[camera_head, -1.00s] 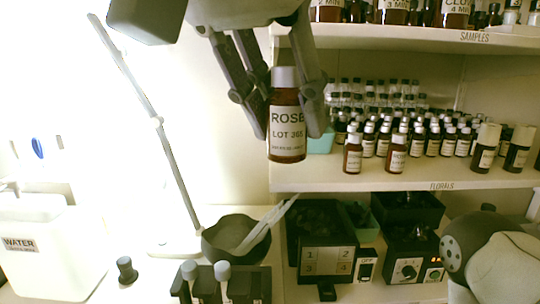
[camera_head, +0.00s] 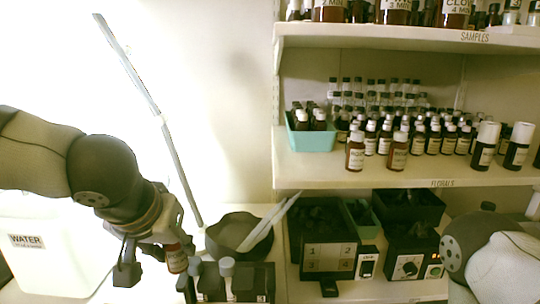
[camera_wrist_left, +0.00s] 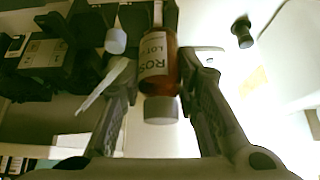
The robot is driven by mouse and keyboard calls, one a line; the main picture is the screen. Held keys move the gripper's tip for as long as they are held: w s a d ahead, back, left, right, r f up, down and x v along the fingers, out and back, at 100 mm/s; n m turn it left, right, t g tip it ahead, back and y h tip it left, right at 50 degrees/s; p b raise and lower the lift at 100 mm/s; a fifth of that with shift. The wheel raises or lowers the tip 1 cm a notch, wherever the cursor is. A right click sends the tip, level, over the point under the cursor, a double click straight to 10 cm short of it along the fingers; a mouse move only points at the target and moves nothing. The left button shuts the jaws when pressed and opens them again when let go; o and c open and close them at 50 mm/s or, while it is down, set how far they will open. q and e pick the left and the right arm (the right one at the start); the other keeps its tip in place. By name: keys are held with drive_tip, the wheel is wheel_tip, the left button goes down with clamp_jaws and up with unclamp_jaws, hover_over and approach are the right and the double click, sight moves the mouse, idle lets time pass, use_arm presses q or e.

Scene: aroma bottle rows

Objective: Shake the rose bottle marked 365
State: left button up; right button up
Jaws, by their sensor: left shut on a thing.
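The brown rose bottle, with a grey cap and a white label, is in my left gripper. In the head view the bottle (camera_head: 176,261) shows only in part behind the fingers, low at the left over the bench. In the left wrist view the bottle (camera_wrist_left: 158,62) shows "ROSE" and "LOT" on its label, with the cap towards the palm; the lot number cannot be read there now. My left gripper (camera_head: 158,262) is shut on it, with one finger on each side in the wrist view (camera_wrist_left: 160,75). My right gripper is out of view; only part of that arm shows.
A white water container (camera_head: 50,262) stands left of the held bottle. A dark bowl (camera_head: 232,232) with a pale strip and a rack of capped vials (camera_head: 250,283) stand to its right. The florals shelf (camera_head: 350,172) holds several bottles and a teal tray (camera_head: 312,141).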

use_arm(q)
drive_tip(key=s+a+f, duration=0.2)
drive_tip(key=s+f, duration=0.2)
drive_tip(key=f, duration=0.4)
drive_tip(key=shift+w+d+r, duration=0.1)
drive_tip(key=shift+w+r, duration=0.05)
drive_tip(key=shift+r, duration=2.75)
drive_tip(key=o, duration=0.4)
clamp_jaws()
wheel_tip(320, 180, up, 6)
drive_tip(key=r, duration=0.1)
wheel_tip(320, 180, down, 7)
